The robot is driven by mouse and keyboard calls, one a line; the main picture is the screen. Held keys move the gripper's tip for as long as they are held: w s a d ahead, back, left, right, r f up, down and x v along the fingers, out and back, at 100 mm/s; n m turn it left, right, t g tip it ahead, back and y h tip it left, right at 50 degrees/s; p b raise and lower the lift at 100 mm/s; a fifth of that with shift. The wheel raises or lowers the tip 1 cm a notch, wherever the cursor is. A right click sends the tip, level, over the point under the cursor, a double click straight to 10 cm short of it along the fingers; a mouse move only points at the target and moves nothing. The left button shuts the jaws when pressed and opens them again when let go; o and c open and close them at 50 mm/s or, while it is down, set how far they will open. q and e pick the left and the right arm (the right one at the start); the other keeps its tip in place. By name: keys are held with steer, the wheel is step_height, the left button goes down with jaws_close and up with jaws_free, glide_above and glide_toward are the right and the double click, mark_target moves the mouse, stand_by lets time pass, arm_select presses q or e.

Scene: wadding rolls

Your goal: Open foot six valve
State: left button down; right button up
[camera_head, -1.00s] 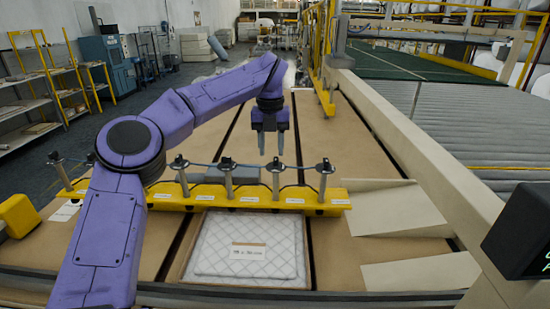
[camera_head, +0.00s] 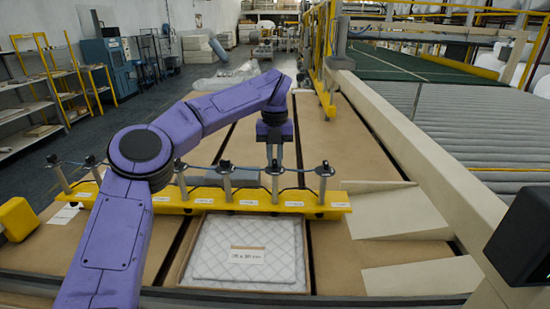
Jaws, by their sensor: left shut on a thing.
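A yellow bar (camera_head: 232,198) carries a row of upright metal feet with dark valve tops, joined by a thin hose. My left gripper (camera_head: 275,165) points down over the second foot from the right (camera_head: 275,186). Its fingers are shut around the top of that foot, and the valve there is mostly hidden between them. The rightmost foot (camera_head: 325,182) stands free beside it. My left arm covers part of the row on the left. My right gripper is not in view.
A quilted white pad (camera_head: 215,252) with a paper label (camera_head: 247,254) lies in front of the bar. Pale wedge-shaped panels (camera_head: 398,211) lie at right, beside a long beige rail (camera_head: 425,165). A dark box (camera_head: 520,245) sits at the right edge.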

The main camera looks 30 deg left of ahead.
mark_target(274, 161)
arm_select(q)
steer(key=n+b, duration=0.2)
steer(key=n, duration=0.1)
steer(key=shift+f, duration=0.25)
steer(key=n+b, duration=0.3)
steer(key=n, duration=0.2)
steer(key=shift+w+n, duration=0.1)
steer(key=shift+n, duration=0.3)
steer(key=n+b, duration=0.2)
steer(key=n, duration=0.2)
steer(key=shift+n+b, duration=0.3)
steer(key=shift+b, duration=0.05)
steer(key=shift+w+n+b, duration=0.1)
steer(key=shift+n+b, duration=0.65)
steer(key=shift+n, duration=1.45)
steer(key=c, duration=1.3)
jaws_free()
steer(key=shift+o, duration=1)
steer(key=shift+a, duration=0.2)
steer(key=shift+r, duration=0.2)
step_height(274, 161, up, 10)
steer(key=p, duration=0.9)
